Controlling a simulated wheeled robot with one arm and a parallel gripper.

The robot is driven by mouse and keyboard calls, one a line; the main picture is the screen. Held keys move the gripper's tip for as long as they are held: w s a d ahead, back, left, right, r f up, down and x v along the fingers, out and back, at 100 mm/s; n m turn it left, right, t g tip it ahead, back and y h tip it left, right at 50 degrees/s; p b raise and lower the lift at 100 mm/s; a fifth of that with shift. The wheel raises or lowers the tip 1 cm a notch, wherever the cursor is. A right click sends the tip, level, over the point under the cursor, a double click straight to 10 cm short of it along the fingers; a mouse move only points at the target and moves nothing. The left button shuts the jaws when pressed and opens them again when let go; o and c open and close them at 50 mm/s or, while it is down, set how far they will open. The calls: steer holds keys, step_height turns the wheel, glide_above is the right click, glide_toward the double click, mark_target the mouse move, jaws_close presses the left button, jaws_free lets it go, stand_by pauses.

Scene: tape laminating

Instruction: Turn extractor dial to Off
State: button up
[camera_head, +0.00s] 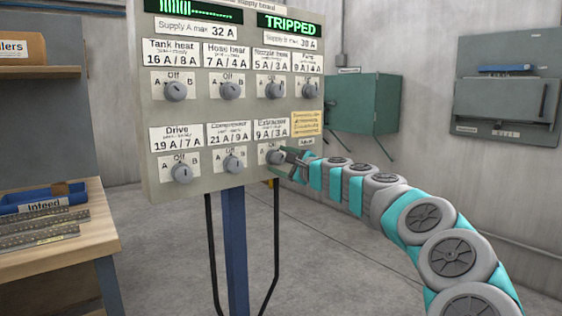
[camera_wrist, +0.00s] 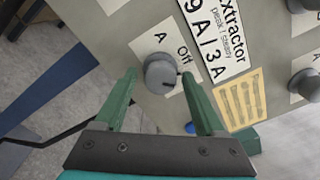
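The extractor dial (camera_head: 274,157) is a grey round knob in the lower row of the supply board, under the Extractor 9 A / 3 A label. It also shows in the wrist view (camera_wrist: 160,73), with the A and Off marks beside it. The B mark is not visible there. I cannot tell for sure where the dial points. My gripper (camera_head: 287,160) is at the dial. In the wrist view its green fingers (camera_wrist: 159,76) stand open on both sides of the knob. A gap shows on the left; the right finger is very close, and contact is unclear.
The right display (camera_head: 289,25) reads TRIPPED. A wooden bench (camera_head: 85,245) with a blue tray stands at left.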

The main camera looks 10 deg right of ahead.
jaws_close()
stand_by(0.3)
steer(key=shift+f+n+b, duration=0.15)
steer(key=shift+n+b, duration=0.15)
steer(key=shift+b, duration=0.15)
steer(key=shift+f+n+b, duration=0.15)
steer(key=shift+n+b, duration=0.35)
steer(key=shift+b, duration=0.15)
steer(key=n+b, duration=0.3)
steer(key=b, duration=0.1)
steer(key=n+b, duration=0.4)
steer(key=shift+r, duration=0.2)
steer(key=shift+n, duration=0.3)
